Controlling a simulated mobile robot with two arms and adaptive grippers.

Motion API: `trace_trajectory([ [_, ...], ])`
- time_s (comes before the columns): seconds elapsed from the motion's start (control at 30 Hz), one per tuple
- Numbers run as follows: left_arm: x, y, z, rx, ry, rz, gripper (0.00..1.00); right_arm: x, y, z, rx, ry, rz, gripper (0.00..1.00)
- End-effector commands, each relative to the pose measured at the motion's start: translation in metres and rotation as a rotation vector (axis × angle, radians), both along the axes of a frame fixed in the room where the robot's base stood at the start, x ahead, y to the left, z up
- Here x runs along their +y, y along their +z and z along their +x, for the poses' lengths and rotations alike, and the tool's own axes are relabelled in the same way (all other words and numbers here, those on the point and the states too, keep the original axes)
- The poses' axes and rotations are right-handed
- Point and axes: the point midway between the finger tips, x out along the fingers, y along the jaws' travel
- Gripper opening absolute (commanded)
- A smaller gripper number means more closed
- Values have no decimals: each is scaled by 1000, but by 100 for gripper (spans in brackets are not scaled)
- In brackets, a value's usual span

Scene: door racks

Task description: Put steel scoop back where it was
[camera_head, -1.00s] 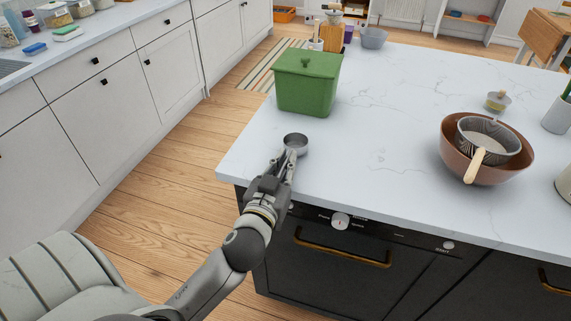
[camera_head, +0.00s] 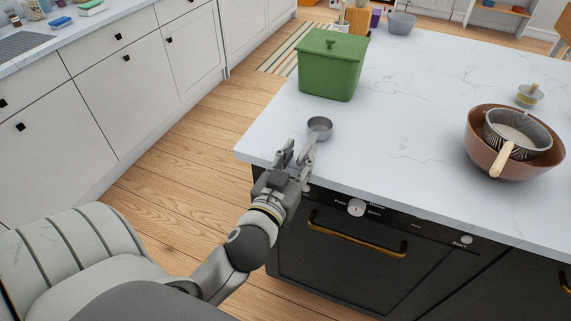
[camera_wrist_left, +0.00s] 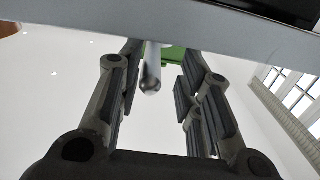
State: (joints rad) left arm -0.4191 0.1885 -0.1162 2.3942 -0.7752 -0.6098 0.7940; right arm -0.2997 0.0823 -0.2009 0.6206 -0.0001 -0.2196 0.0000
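The steel scoop (camera_head: 320,129) lies on the white marbled counter (camera_head: 420,85) near its front left corner. Its round cup points away from me and its handle points toward the counter's front edge. My left gripper (camera_head: 298,155) is at that edge with its fingers apart. In the left wrist view the round end of the scoop's handle (camera_wrist_left: 151,82) shows between the spread fingers, with clear gaps on both sides. The fingers do not appear to touch it. My right gripper is not in view.
A green lidded bin (camera_head: 331,68) stands behind the scoop. The counter between bin and bowls is clear.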

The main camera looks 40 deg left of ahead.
Motion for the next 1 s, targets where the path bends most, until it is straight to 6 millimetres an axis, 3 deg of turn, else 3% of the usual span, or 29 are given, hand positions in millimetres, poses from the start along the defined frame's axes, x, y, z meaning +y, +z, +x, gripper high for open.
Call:
trace_trajectory([
  [0.1,-5,-3,-24,4,3,-3,33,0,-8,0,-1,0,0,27],
  [0.27,-11,0,-49,5,4,-2,33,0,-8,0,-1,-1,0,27],
  [0.4,-14,3,-63,3,7,-5,33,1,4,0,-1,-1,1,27],
  [0.9,-18,1,-76,1,1,1,33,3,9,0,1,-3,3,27],
  [1.0,-22,-15,-73,29,-9,0,33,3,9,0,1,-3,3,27],
])
